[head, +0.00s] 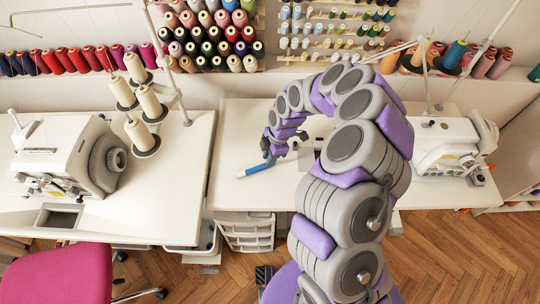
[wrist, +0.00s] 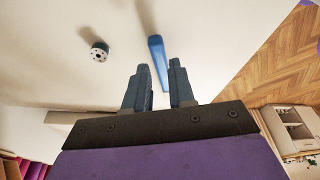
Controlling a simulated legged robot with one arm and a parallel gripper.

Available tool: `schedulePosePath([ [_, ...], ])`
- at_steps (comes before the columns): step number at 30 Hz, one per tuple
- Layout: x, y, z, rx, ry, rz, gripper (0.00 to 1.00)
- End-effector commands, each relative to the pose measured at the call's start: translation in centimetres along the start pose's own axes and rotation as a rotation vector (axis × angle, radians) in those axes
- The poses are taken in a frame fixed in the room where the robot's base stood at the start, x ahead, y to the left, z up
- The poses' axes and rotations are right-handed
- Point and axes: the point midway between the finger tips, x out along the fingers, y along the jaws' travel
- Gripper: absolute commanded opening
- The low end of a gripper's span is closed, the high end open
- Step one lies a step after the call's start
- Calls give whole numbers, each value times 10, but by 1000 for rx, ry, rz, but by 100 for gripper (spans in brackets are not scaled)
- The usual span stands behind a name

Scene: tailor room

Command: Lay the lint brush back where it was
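The lint brush appears as a slim blue bar (head: 254,169) with a pale band near its left end, lying on the white middle table. It also shows in the wrist view (wrist: 156,55), running down toward the space between my fingertips. My gripper (head: 268,152) is low over the table at the brush's right end. In the wrist view my two dark fingers (wrist: 158,78) stand apart with a gap between them, and the brush looks narrower than that gap. I see no finger closed on it. The exact height of the fingers above it is unclear.
A sewing machine (head: 70,155) and cone threads (head: 145,105) stand on the left table; another machine (head: 450,145) is at right. A small round dark-and-white object (wrist: 99,52) is near the brush. Spool racks (head: 210,35) line the wall. A pink chair (head: 60,275) is front left.

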Motion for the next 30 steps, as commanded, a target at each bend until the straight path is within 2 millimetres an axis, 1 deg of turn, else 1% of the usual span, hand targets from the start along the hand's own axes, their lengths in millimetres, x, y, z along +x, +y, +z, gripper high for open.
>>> schedulePosePath([
  [1, 0, 0, 0, 0, 0, 0, 29],
  [6, -1, -1, 3, 0, 3, 2, 45],
  [7, -1, -1, 3, 1, 3, 2, 47],
  [14, -1, 0, 0, 0, 0, 1, 47],
  [17, -6, 0, 0, 0, 0, 1, 47],
  [20, -18, 1, 1, 0, 0, 4, 47],
  [23, -38, 1, 1, -1, -1, 6, 47],
  [30, -93, 0, 4, 1, 4, 8, 47],
])
